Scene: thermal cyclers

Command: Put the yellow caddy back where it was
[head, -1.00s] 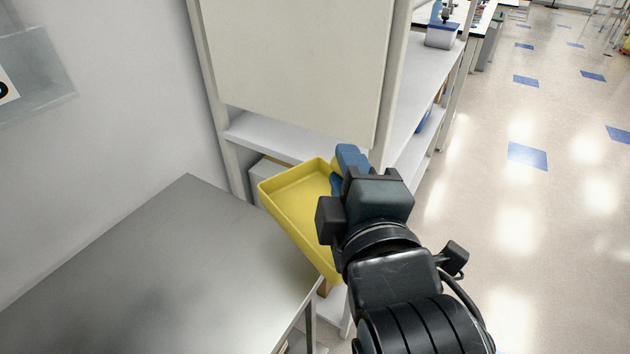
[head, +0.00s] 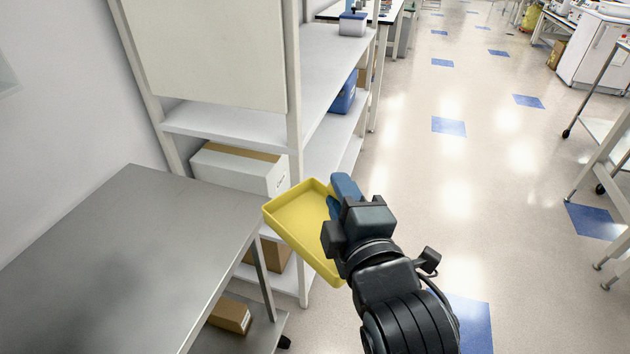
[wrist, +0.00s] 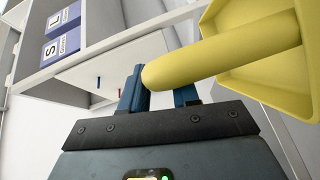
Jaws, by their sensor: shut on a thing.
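The yellow caddy (head: 303,222) is a shallow open tray and looks empty in the head view. My gripper (head: 340,193) is shut on it at its right side and holds it in the air, beside the right corner of the steel table. In the wrist view the blue fingers (wrist: 160,92) close around the caddy's thick rounded yellow handle (wrist: 220,52). The tray part (wrist: 275,75) extends to the upper right there. The caddy's far underside is hidden.
A steel table (head: 120,230) with a bare top is at left. A white shelf unit (head: 300,90) stands behind it, holding a white box (head: 235,172) and a blue bin (head: 343,95). Open floor (head: 450,190) lies to the right. A wheeled cart (head: 600,140) stands at far right.

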